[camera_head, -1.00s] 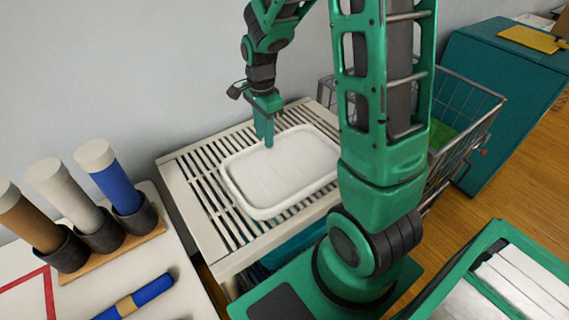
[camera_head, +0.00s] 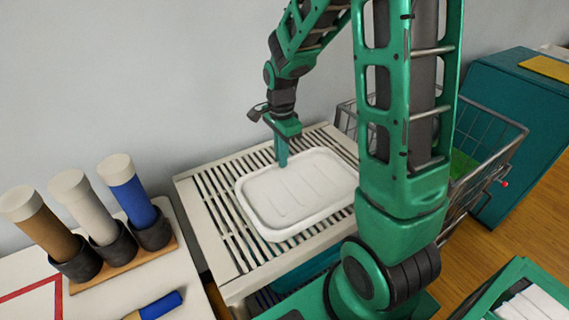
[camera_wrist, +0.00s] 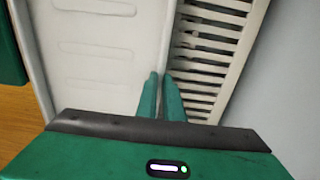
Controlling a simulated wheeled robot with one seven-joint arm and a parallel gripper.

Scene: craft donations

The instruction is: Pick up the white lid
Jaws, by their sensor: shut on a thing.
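The white lid (camera_head: 297,192) is a shallow, tray-like piece with rounded corners and a raised rim. It is over a cream slatted rack (camera_head: 213,207); I cannot tell whether it touches the slats. My gripper (camera_head: 282,160) points down at the lid's far rim. In the wrist view, the lid (camera_wrist: 100,65) fills the left and middle. The green fingers of my gripper (camera_wrist: 160,80) are close together on its rim, shut on it. The exact contact is partly hidden by the fingers.
Several tubes stand in dark cups on a wooden base (camera_head: 130,262) at the left. A wire basket (camera_head: 490,150) and a teal cabinet (camera_head: 520,110) are at the right. A wall rises close behind the rack.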

